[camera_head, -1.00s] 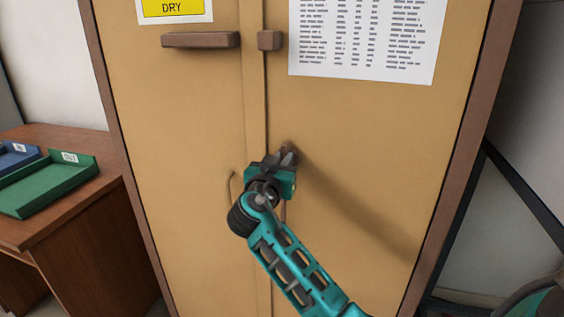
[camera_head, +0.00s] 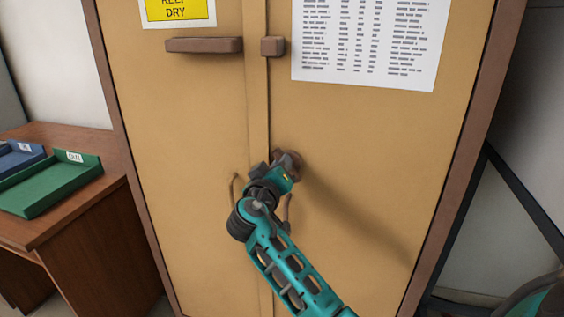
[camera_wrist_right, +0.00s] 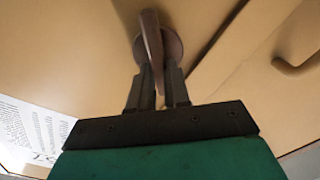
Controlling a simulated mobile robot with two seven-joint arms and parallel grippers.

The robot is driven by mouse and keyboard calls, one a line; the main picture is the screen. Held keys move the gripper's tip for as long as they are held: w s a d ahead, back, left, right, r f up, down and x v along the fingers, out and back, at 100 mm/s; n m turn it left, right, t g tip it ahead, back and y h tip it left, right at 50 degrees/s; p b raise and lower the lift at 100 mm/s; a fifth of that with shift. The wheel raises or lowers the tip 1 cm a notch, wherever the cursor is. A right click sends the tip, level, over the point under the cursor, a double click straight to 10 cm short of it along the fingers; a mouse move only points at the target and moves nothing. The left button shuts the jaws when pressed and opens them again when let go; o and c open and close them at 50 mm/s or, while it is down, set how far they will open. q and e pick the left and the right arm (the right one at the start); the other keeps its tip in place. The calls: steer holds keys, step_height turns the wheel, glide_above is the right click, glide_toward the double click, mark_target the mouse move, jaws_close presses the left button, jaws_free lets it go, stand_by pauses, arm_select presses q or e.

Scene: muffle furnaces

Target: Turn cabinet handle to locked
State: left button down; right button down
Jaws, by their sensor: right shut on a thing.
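The tan two-door cabinet (camera_head: 370,150) fills the middle of the head view. Its brown turn handle (camera_head: 295,160) sits on the right door near the centre seam, mostly hidden behind my right gripper (camera_head: 284,168). In the right wrist view the handle (camera_wrist_right: 151,45) is a narrow lever on a round base. The two fingers of my right gripper (camera_wrist_right: 162,88) are shut around the lever's near end. My left gripper is in neither view.
A brown bar (camera_head: 204,46) and a small brown block (camera_head: 273,46) are higher on the doors. Curved pulls (camera_head: 234,188) flank the seam. A wooden desk (camera_head: 80,215) with a green tray (camera_head: 50,184) stands left. A printed sheet (camera_head: 367,42) hangs on the right door.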

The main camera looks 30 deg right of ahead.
steer(key=n+p, duration=0.1)
steer(key=n, duration=0.2)
steer(key=n+p, duration=0.2)
steer(key=n, duration=0.1)
steer(key=f+n+p, duration=0.1)
steer(key=n+p, duration=0.1)
steer(key=n, duration=0.2)
steer(key=shift+w+a, duration=0.2)
steer(key=shift+w, duration=0.05)
steer(key=shift+n, duration=0.3)
steer(key=c, duration=1.1)
jaws_free()
steer(key=shift+f, duration=0.1)
